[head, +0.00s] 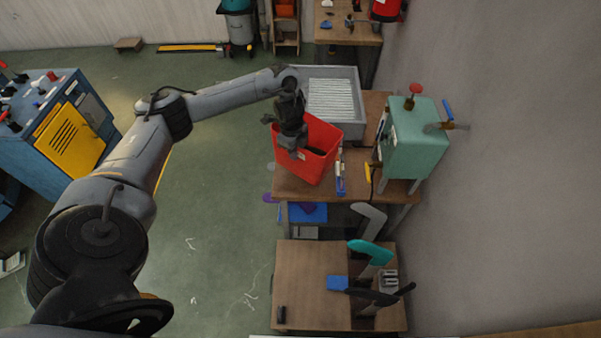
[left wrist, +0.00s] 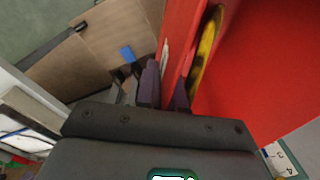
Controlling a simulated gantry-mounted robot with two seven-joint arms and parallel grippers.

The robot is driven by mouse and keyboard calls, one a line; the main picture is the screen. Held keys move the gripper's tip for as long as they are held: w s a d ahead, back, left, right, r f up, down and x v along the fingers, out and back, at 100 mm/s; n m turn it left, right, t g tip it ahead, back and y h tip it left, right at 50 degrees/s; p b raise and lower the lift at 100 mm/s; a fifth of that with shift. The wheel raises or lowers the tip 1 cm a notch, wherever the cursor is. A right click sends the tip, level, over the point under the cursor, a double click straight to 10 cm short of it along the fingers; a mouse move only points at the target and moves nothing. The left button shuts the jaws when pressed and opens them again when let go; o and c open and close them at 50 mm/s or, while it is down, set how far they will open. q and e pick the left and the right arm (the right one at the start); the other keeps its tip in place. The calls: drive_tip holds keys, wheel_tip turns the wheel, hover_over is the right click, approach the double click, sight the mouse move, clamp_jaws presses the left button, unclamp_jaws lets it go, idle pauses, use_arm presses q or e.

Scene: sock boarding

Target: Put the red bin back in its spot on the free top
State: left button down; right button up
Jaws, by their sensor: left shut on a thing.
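The red bin (head: 321,139) is at the left edge of the middle wooden table (head: 292,189), beside the grey tray. It looks slightly tilted; I cannot tell if it rests on the top or hangs just above it. My left gripper (head: 290,148) reaches over the bin's left side and is shut on its wall. In the left wrist view the red bin (left wrist: 270,60) fills the right side, with its wall at my fingers (left wrist: 165,95). A yellow curved thing shows at the bin. My right gripper is out of view.
A grey ribbed tray (head: 356,102) stands behind the bin, and a green machine (head: 415,140) stands to the right. The nearer wooden table (head: 305,275) has clear room on its left, with sock forms (head: 370,253) on its right. A blue cabinet (head: 55,135) stands far left.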

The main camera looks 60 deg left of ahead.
sight(291, 163)
use_arm(q)
drive_tip(key=a+f+b, duration=0.1)
drive_tip(key=f, duration=0.1)
drive_tip(key=a+f+n+b, duration=0.1)
drive_tip(key=f, duration=0.1)
drive_tip(key=a+f+n+b, duration=0.1)
drive_tip(key=a+f+b, duration=0.1)
drive_tip(key=shift+w+f, duration=0.35)
drive_tip(key=shift+w, duration=0.05)
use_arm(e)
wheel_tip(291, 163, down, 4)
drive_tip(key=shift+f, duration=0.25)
use_arm(q)
drive_tip(key=shift+a+f+b, duration=0.1)
drive_tip(key=shift+f+b, duration=0.35)
drive_tip(key=shift+f, duration=0.2)
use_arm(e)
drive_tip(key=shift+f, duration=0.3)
use_arm(q)
drive_tip(key=shift+f, duration=1.5)
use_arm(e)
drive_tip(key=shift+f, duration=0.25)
use_arm(q)
drive_tip(key=shift+f+b, duration=0.15)
drive_tip(key=shift+b, duration=0.15)
drive_tip(key=c, duration=1.3)
unclamp_jaws()
drive_tip(key=shift+o, duration=0.2)
